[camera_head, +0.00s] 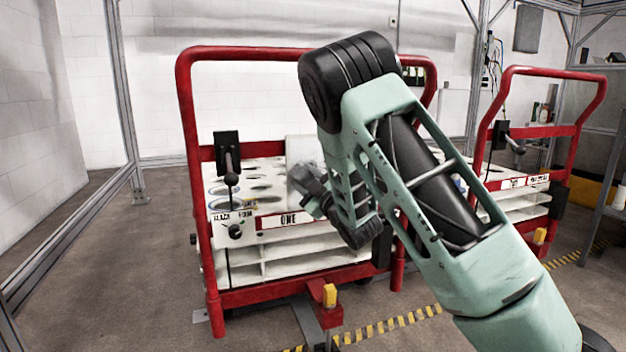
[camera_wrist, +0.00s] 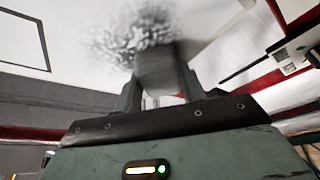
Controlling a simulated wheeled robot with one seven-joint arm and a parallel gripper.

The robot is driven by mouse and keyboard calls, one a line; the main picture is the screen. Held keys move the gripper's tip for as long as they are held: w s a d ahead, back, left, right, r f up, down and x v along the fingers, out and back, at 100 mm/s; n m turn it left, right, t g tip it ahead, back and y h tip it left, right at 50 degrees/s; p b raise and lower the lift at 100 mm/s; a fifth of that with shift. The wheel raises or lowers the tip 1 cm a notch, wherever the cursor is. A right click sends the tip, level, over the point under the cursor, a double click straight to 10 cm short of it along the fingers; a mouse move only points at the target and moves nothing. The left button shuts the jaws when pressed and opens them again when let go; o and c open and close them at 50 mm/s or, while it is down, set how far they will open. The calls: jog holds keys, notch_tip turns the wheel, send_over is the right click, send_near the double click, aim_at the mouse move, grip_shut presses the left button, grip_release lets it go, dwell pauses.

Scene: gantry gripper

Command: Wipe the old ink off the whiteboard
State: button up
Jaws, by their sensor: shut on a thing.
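The whiteboard fills the upper left of the wrist view as a pale surface (camera_wrist: 60,35). A patch of grey, speckled ink (camera_wrist: 118,36) marks it. My gripper (camera_wrist: 160,88) is shut on a grey block, apparently the eraser (camera_wrist: 158,68), whose far end overlaps the right part of the ink patch. I cannot tell whether it touches the board. In the head view, my gripper (camera_head: 310,190) is in front of a pale panel (camera_head: 303,148), apparently the whiteboard, on the red cart. The eraser is hard to make out there, and my arm hides the panel's right side.
A second red cart (camera_head: 572,130) is at right. Floor at left is clear beside a metal frame post (camera_head: 122,90).

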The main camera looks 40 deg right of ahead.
jog(key=shift+w+a, duration=0.15)
jog(key=shift+a, duration=0.3)
jog(key=shift+r+p, duration=0.6)
jog(key=shift+r, duration=0.35)
jog(key=shift+s+d+f, duration=0.1)
jog(key=shift+s+d, duration=0.1)
jog(key=shift+d, duration=0.35)
jog(key=shift+s+d+b, duration=0.25)
jog(key=shift+d+b, duration=0.2)
jog(key=shift+d, duration=0.65)
jog(key=d, duration=0.1)
jog(key=s+d+b, duration=0.1)
jog(key=d, duration=0.3)
jog(key=shift+s+d, duration=0.2)
jog(key=shift+s, duration=0.2)
jog(key=shift+s, duration=0.1)
jog(key=shift+s+a+b, duration=0.2)
jog(key=shift+s+a, duration=0.1)
jog(key=shift+s, duration=0.65)
jog(key=shift+s+a+b, duration=0.2)
jog(key=shift+s+a, duration=0.05)
jog(key=shift+s, duration=0.7)
jog(key=shift+s+a+b, duration=0.2)
jog(key=shift+s+a, duration=0.1)
jog(key=shift+s, duration=0.65)
